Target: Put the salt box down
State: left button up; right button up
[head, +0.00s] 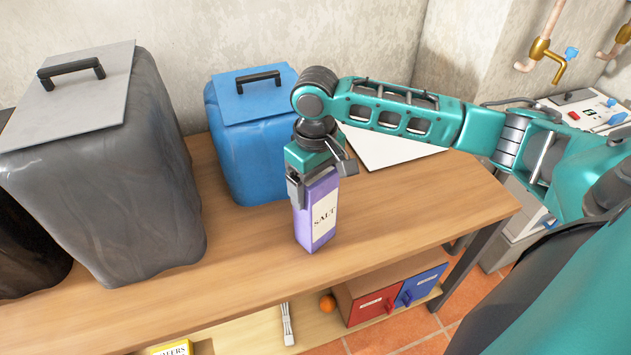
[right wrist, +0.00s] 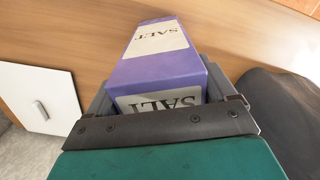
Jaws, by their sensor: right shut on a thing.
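The salt box (head: 318,218) is purple with a white label reading SALT. It is upright at the wooden table (head: 400,215), in front of the blue bin; I cannot tell for sure whether its base touches the top. My right gripper (head: 312,180) is shut on the upper part of the box from above. In the right wrist view the box (right wrist: 160,72) sits between the two fingers, its label upside down. My left gripper is not in view.
A blue lidded bin (head: 245,150) stands just behind the box and a large grey lidded bin (head: 110,190) stands to the left. A white board (head: 385,150) lies behind my right arm. The tabletop right of the box is clear. A lower shelf holds red and blue drawers (head: 378,303) and an orange ball (head: 327,303).

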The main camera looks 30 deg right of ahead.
jog(key=o, duration=1.8)
jog(key=shift+f, duration=0.1)
notch_tip(320, 180, up, 12)
jog(key=shift+r, duration=0.15)
jog(key=shift+s, duration=0.1)
